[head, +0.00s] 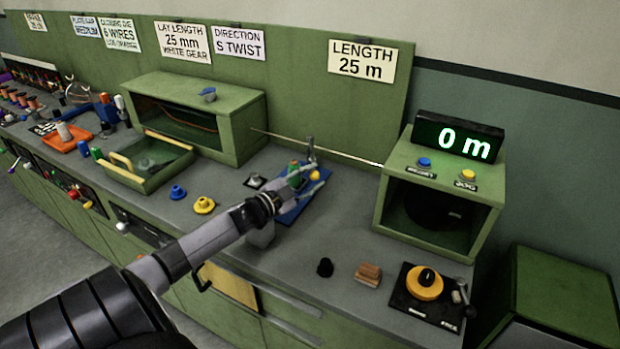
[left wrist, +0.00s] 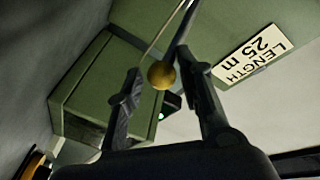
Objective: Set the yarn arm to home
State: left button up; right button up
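The yarn arm's yellow ball knob (left wrist: 161,75) sits on the end of a dark rod (left wrist: 180,32). In the head view the knob (head: 314,175) shows just beyond my left gripper (head: 301,178), above a blue base (head: 292,215). In the left wrist view the fingers of my left gripper (left wrist: 160,82) stand apart, one on each side of the knob. Gaps show between the knob and both fingers. My gripper and arm hide part of the base and the rod in the head view. My right gripper is not in view.
A thin strand (head: 345,156) runs from the green box (head: 240,135) to the green housing (head: 388,200), under a "0 m" display (head: 458,136).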

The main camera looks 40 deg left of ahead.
pick_arm(q)
jog(key=shift+o, duration=0.9)
jog(key=shift+a+r, duration=0.1)
jog(key=s+a, duration=0.1)
jog(key=s, duration=1.1)
